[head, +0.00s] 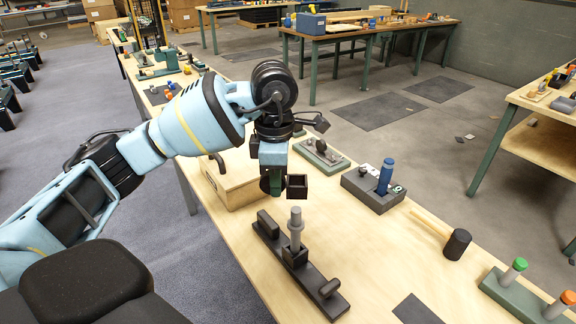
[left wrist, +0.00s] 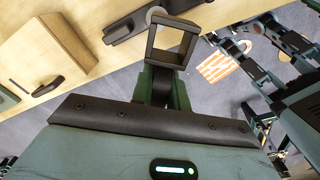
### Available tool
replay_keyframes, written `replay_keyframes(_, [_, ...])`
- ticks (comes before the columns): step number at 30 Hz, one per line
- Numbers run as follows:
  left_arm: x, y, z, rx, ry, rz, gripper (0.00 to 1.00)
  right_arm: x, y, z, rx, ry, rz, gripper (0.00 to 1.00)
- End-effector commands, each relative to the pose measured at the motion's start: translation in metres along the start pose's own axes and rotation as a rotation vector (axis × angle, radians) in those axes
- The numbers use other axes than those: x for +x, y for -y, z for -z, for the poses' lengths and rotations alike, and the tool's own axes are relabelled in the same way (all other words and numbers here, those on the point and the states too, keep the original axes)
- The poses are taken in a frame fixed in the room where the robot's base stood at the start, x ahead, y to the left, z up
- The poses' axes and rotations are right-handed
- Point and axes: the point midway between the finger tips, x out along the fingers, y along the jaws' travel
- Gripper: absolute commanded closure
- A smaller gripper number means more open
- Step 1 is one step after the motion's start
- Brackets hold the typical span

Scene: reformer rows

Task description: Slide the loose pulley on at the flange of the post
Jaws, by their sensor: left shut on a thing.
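The loose pulley (head: 297,187) is a dark, square, hollow piece. My left gripper (head: 272,183) is shut on it and holds it in the air, with the pulley to the right of the fingers. In the left wrist view the pulley (left wrist: 151,43) shows as an open square frame beyond the gripper (left wrist: 166,85). The grey post (head: 296,222) stands upright on a long dark base (head: 318,279), with a wider collar partway up and a dark square block at its foot. The pulley appears above the post's top and apart from it. My right gripper is not in view.
A wooden box (head: 233,186) stands at the left edge of the bench. A grey block with a blue bottle-like piece (head: 386,176) and a green board (head: 318,155) lie behind. A mallet (head: 457,243) lies to the right. Bare bench top lies between post and mallet.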

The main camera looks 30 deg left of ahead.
Motion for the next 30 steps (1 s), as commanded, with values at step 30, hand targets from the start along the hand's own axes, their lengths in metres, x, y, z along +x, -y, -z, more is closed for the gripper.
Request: replay_keyframes(30, [0.015, -0.006, 0.002, -0.128, 0.002, 0.006, 1.0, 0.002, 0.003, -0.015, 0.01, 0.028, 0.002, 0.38])
